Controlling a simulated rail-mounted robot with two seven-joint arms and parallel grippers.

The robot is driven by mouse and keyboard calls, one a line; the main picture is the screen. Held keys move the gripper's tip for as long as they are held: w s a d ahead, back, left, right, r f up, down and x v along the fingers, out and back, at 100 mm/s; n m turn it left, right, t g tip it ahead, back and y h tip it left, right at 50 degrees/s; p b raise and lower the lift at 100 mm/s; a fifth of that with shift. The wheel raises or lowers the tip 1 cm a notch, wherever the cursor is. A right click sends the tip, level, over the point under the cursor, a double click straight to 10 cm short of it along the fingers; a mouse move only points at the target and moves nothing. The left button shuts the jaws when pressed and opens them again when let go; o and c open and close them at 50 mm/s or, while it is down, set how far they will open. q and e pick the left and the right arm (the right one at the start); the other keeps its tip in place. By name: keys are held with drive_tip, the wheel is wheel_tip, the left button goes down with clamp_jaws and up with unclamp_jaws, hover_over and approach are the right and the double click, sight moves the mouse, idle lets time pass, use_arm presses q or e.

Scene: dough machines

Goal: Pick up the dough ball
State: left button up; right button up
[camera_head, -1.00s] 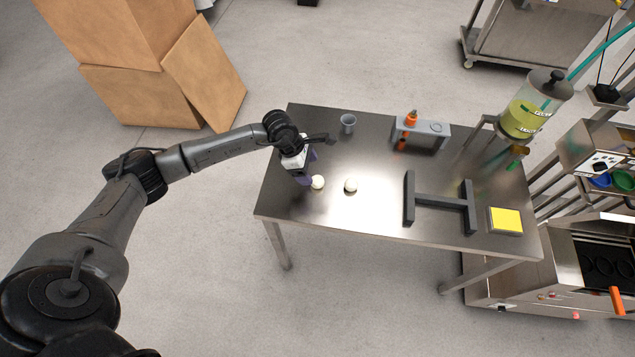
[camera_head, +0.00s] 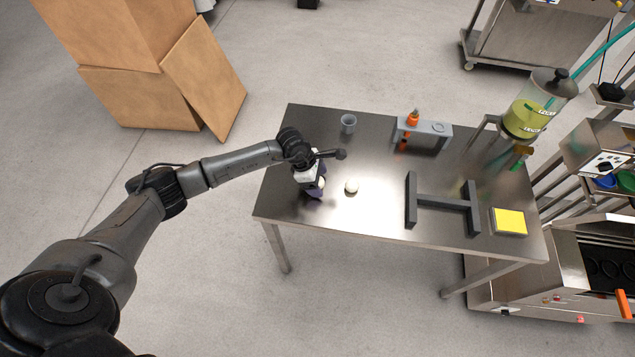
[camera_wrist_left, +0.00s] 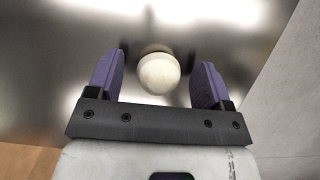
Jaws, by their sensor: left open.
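A pale dough ball (camera_wrist_left: 159,73) lies on the steel table, between the two purple fingers of my open left gripper (camera_wrist_left: 158,82) in the left wrist view. There is a gap on each side, and neither finger touches it. My right gripper is not in view.
The steel table (camera_head: 370,220) also bears a grey cup (camera_head: 348,123), a grey stand with an orange-topped item (camera_head: 425,131), a dark H-shaped frame (camera_head: 440,203) and a yellow pad (camera_head: 509,221). A dispenser with yellow-green liquid (camera_head: 525,118) stands at right. Cardboard boxes (camera_head: 140,95) stand left.

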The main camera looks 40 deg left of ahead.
use_arm(q)
drive_tip(key=shift+c, duration=0.5)
drive_tip(key=c, duration=0.9)
